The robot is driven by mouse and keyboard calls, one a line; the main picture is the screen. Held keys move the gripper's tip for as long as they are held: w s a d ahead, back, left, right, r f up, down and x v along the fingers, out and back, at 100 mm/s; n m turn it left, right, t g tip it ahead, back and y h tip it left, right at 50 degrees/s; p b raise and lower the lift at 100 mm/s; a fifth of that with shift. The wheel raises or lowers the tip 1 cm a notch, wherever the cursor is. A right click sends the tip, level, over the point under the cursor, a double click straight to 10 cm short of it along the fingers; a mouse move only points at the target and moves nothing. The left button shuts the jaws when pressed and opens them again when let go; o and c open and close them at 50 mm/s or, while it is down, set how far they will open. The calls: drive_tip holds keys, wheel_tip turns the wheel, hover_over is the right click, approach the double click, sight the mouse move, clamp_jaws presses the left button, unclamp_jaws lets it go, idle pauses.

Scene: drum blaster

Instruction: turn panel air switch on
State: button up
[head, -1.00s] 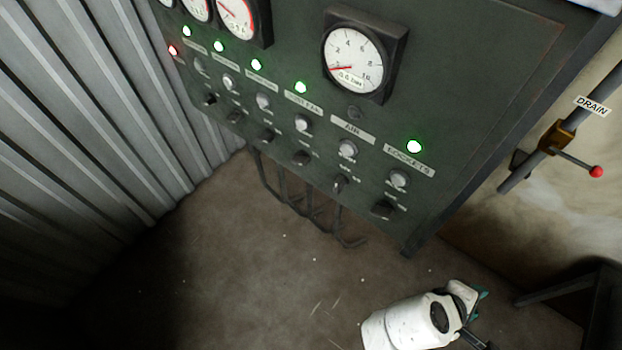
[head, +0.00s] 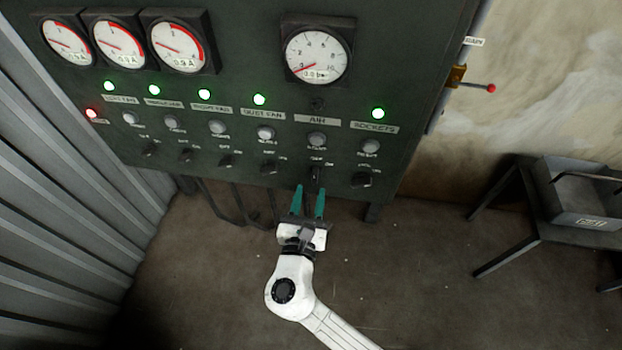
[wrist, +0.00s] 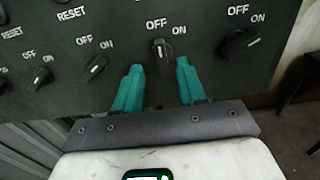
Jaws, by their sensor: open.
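The air switch (head: 316,175) is a dark rotary knob under the AIR label (head: 317,119) on the green panel. In the wrist view the air switch (wrist: 163,53) stands nearly upright, its white mark toward OFF. The lamp above the AIR label (head: 318,104) is dark. My gripper (head: 308,190) is open, with its teal fingers pointing at the panel just below the knob. In the wrist view my gripper (wrist: 159,67) has one finger on each side of the knob; I cannot tell whether either touches it.
The sockets switch (wrist: 239,43) is close on the right and another switch (wrist: 95,68) on the left, both tilted toward ON. The air gauge (head: 317,55) reads near zero. A drain valve (head: 457,78) and a dark table (head: 515,215) are at the right.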

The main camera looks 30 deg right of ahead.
sight(314, 179)
drive_tip(key=shift+x, duration=2.4)
drive_tip(key=shift+d, duration=0.1)
drive_tip(key=c, duration=0.7)
drive_tip(key=shift+c, duration=0.2)
